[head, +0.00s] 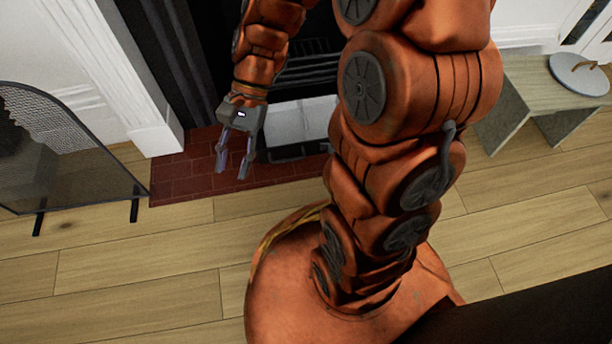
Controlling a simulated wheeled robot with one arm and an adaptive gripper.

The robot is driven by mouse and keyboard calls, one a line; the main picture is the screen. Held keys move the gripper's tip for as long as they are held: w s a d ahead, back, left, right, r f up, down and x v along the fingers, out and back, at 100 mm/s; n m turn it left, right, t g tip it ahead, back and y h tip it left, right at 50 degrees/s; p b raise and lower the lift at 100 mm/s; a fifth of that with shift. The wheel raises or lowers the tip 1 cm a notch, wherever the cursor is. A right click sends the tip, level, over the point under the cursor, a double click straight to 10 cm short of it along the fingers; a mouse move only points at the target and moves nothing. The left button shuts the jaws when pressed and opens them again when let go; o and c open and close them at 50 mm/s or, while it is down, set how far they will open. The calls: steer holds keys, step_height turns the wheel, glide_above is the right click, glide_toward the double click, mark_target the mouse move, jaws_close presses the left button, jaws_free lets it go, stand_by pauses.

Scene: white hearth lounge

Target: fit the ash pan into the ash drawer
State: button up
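My gripper (233,174) hangs over the red brick hearth with its two fingers apart and nothing between them. Just right of it, a pale grey box-like piece (300,121) sits below the dark grate bars. A low black piece (290,153) lies in front of its foot at the hearth. I cannot tell for certain which of these is the ash pan and which is the ash drawer. My arm hides the right side of both.
A dark mesh fire screen (65,155) stands on feet at the left. The brick hearth (190,172) meets a wooden floor (130,270), which is clear at the lower left. At the right is a grey-beige table (525,85) with a round grey tray (580,78).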

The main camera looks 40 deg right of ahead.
steer(key=s+d+r+n+t+h, duration=0.1)
steer(key=s+d+r+n+h, duration=0.1)
steer(key=s+d+n+h, duration=0.5)
steer(key=s+d+n, duration=0.1)
steer(key=s+n, duration=0.1)
steer(key=s, duration=0.3)
steer(key=shift+d+t, duration=0.2)
steer(key=shift+t, duration=0.1)
